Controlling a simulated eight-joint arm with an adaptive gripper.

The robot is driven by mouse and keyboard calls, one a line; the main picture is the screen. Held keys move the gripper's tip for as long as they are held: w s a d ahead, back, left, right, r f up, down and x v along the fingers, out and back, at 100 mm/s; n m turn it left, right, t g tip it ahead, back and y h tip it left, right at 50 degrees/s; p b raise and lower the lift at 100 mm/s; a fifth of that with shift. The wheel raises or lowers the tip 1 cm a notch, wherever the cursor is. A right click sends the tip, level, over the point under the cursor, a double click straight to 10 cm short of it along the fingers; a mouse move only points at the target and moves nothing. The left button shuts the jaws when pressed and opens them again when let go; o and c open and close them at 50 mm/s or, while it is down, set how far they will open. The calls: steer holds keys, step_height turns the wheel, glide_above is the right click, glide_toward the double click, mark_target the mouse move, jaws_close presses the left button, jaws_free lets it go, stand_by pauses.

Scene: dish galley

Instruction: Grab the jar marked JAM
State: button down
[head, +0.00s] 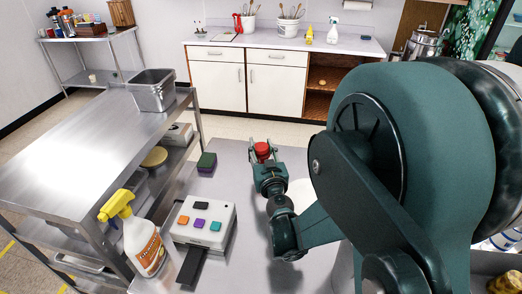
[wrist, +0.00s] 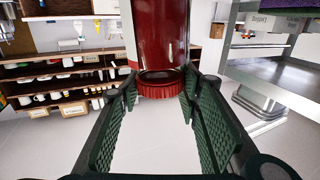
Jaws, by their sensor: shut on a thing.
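A dark red jar (wrist: 160,35) with a ridged red lid (wrist: 160,83) is between the fingers of my gripper (wrist: 160,105) in the wrist view. The lid end points down in that picture and toward my palm. No JAM lettering shows on the visible side. In the head view my gripper (head: 263,158) is shut on the jar, whose red end (head: 262,147) shows between the fingertips near the far edge of the grey worktop. Most of the jar is hidden there.
On the worktop (head: 232,165), a white box with coloured buttons (head: 205,219), a yellow-topped spray bottle (head: 142,243) and a green-and-purple sponge (head: 207,162) stand left of my arm. A steel cart (head: 75,150) with a metal pan (head: 152,92) is further left. Open floor and a white counter (head: 245,80) lie beyond.

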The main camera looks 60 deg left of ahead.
step_height(320, 180, up, 8)
steer(key=shift+r+p, duration=0.1)
steer(key=shift+p, duration=0.65)
